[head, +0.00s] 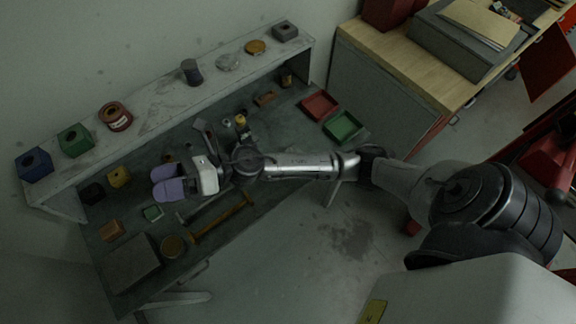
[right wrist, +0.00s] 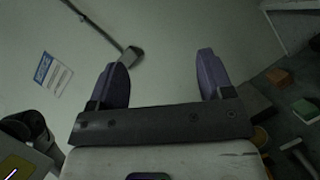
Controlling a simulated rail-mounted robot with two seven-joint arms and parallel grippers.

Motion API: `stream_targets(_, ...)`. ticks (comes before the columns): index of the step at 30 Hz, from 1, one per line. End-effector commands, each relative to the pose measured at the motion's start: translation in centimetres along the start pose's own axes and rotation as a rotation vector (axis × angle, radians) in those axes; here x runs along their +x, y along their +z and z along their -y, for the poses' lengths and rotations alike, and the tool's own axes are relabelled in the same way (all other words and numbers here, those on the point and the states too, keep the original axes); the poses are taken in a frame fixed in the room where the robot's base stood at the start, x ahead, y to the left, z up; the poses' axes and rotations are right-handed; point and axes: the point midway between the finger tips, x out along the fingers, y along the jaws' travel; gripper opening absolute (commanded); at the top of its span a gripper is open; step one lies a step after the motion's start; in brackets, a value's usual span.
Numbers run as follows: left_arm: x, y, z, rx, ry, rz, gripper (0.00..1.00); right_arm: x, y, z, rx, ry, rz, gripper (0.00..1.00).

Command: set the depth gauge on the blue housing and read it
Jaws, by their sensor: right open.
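The blue housing (head: 34,164) is a block with a round dark opening on top, at the far left end of the raised shelf. My right gripper (head: 163,181) is over the bench, right of the blue housing and clearly apart from it. Its two purple fingers are spread with nothing between them; they also show apart in the right wrist view (right wrist: 163,70). I cannot make out for sure which item is the depth gauge. My left gripper is not in view.
The shelf (head: 160,112) also holds a green housing (head: 75,140), a red housing (head: 116,117) and a dark cylinder (head: 191,72). Small blocks lie on the bench, with a red tray (head: 320,105) and a green tray (head: 343,127) at its right. A wooden-topped cabinet (head: 400,68) stands beyond.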

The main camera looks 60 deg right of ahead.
Motion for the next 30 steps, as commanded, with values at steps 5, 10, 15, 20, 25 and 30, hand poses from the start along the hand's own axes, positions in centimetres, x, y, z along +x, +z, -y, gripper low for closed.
stream_targets(5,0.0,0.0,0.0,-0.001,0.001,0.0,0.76,-5.4,0.8,2.9,0.612,-0.283,0.463,0.74)
stream_targets(10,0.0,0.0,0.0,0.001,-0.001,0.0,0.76,-14.2,-3.1,6.2,1.164,-0.609,0.882,0.74)
stream_targets(15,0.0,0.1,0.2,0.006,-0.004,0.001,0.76,-23.1,-10.0,5.7,1.595,-0.954,1.247,0.74)
stream_targets(20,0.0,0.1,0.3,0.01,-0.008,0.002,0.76,-28.9,-15.7,2.5,1.84,-1.239,1.502,0.74)
stream_targets(25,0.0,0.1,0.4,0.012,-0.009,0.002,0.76,-32.1,-18.9,-0.6,1.957,-1.439,1.656,0.74)
stream_targets(30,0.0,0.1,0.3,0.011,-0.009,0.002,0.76,-33.2,-20.0,-2.0,1.988,-1.517,1.71,0.74)
